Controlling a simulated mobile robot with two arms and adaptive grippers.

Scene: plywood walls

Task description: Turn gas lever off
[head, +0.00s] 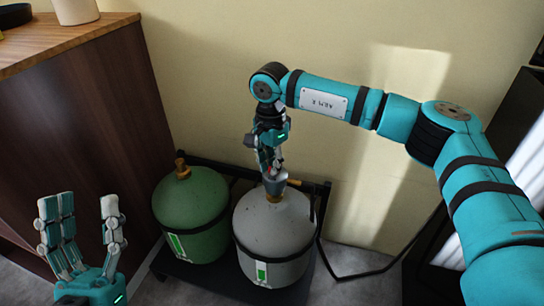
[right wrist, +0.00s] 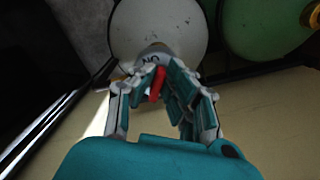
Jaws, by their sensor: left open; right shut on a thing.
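The grey gas tank (head: 272,235) stands on the right of a low dark rack, with a grey valve (head: 275,184) on top. The red lever (right wrist: 157,84) shows between the fingers of my right gripper (right wrist: 158,76) in the right wrist view. In the head view my right gripper (head: 270,160) reaches down onto the valve from above and is shut on the lever, which its fingers mostly hide there. The lever's exact angle is hard to tell. My left gripper (head: 84,212) is open and empty at the lower left, away from the tanks.
A green gas tank (head: 190,215) with a brass-coloured top stands left of the grey one. A wooden cabinet (head: 85,110) stands on the left, with a cream container (head: 75,10) on it. A plain wall (head: 215,80) is behind. A dark hose (head: 365,273) runs right.

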